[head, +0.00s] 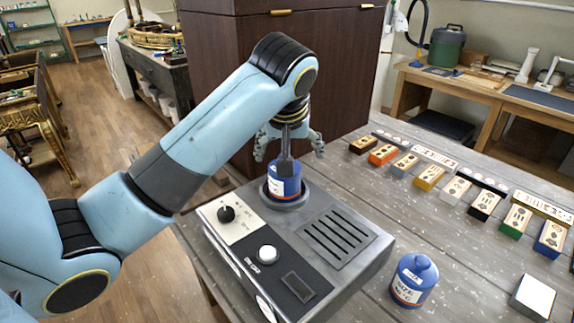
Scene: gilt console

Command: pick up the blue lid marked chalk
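My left gripper (290,155) hangs over a blue jar (287,190) with a white label, which stands in the round well of a grey appliance (335,285). Its side fingers are spread wider than the jar, and a dark part of it comes down in front of the jar's top. That part hides much of the top, so I cannot tell whether a lid is there. A second blue jar (405,291) with a knobbed blue lid (418,268) stands right of the appliance; its label seems to read SIZE. I can read no chalk marking. My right gripper is out of view.
The appliance has a black dial (226,214), a white button (267,254) and a slotted grille. Several coloured blocks (430,177) stand in a row at the right. A white-topped block (533,297) is at lower right. A dark wooden cabinet (270,70) rises behind the gripper.

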